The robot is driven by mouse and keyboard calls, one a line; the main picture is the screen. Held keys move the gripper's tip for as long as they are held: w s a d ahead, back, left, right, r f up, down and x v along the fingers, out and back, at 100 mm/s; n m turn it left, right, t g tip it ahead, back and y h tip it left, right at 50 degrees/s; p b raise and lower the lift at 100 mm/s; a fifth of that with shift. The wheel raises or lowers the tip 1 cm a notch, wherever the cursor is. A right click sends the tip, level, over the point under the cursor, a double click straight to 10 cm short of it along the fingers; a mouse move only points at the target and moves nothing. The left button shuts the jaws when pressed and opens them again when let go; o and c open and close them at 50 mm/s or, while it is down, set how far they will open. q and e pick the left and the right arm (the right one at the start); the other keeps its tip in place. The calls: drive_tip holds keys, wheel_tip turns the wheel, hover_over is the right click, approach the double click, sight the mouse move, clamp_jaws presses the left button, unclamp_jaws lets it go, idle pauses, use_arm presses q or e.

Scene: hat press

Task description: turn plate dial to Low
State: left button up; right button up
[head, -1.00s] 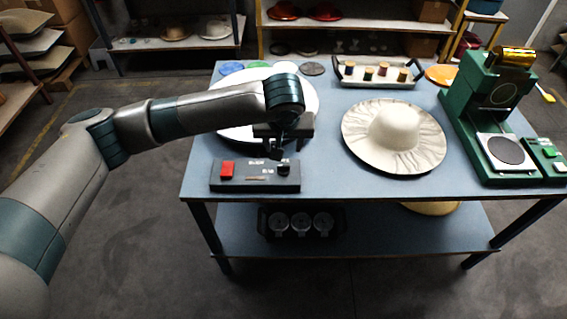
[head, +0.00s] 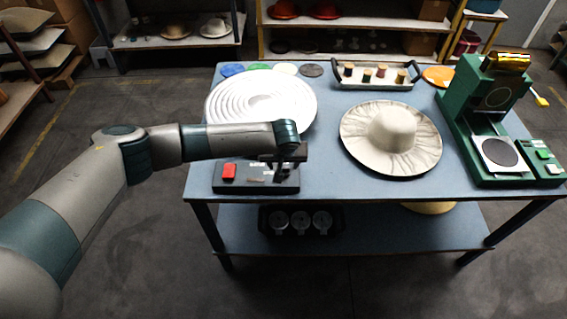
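The control box (head: 240,188) is dark with a red switch (head: 229,171) at its left and small labels, and sits at the table's front left. The plate dial is at the box's right end, largely hidden by my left gripper (head: 283,176). That gripper points down right over the dial; whether its fingers are open or shut on the dial cannot be made out. The round white ringed plate (head: 262,103) lies behind the box. My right gripper is not in view.
A cream wide-brimmed hat (head: 392,138) lies at the table's middle. A green press machine (head: 489,125) stands at the right. A tray (head: 374,84) with several thread spools and colored discs (head: 232,70) line the back. Shelves stand behind.

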sight(283, 170)
use_arm(q)
drive_tip(key=shift+x, duration=1.5)
drive_tip(key=c, duration=1)
